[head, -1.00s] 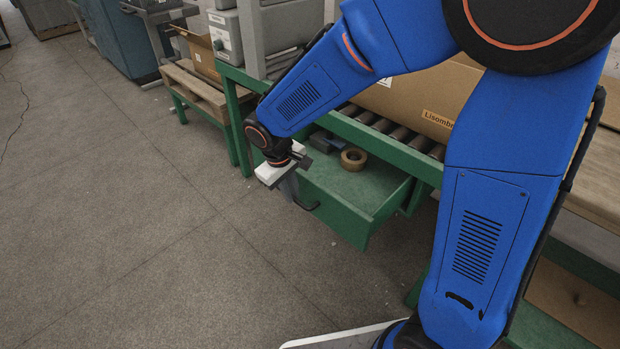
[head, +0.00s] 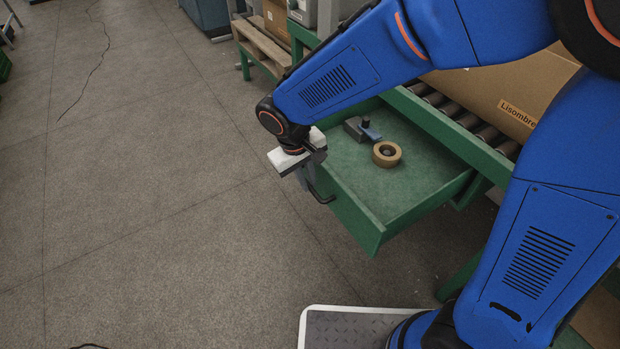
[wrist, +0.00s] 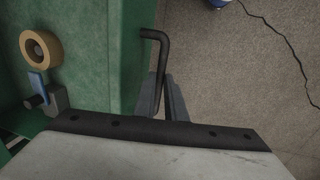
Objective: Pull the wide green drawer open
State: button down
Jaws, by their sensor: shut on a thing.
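The wide green drawer (head: 415,199) stands pulled out from under the green roller table, its inside in plain view. Its dark bar handle (head: 324,197) is on the front panel, and it also shows in the wrist view (wrist: 157,37). My gripper (head: 306,181) is at the drawer front, with its fingers (wrist: 167,98) shut around the handle. The far part of the handle is hidden behind the gripper body. A roll of brown tape (head: 387,154) and a grey tool with a blue part (head: 364,130) lie inside the drawer.
A cardboard box (head: 500,88) sits on the rollers above the drawer. A wooden pallet bench (head: 262,42) stands at the back.

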jog(key=c, duration=1.8)
grip_release()
jog(key=shift+r, duration=0.1)
jog(key=a+r, duration=0.1)
jog(key=r, duration=0.4)
jog(key=s+a+r, duration=0.1)
jog(key=r, duration=0.5)
jog(key=s+r, duration=0.1)
jog(key=r, duration=0.5)
jog(key=shift+a, duration=0.4)
jog(key=shift+d, duration=0.1)
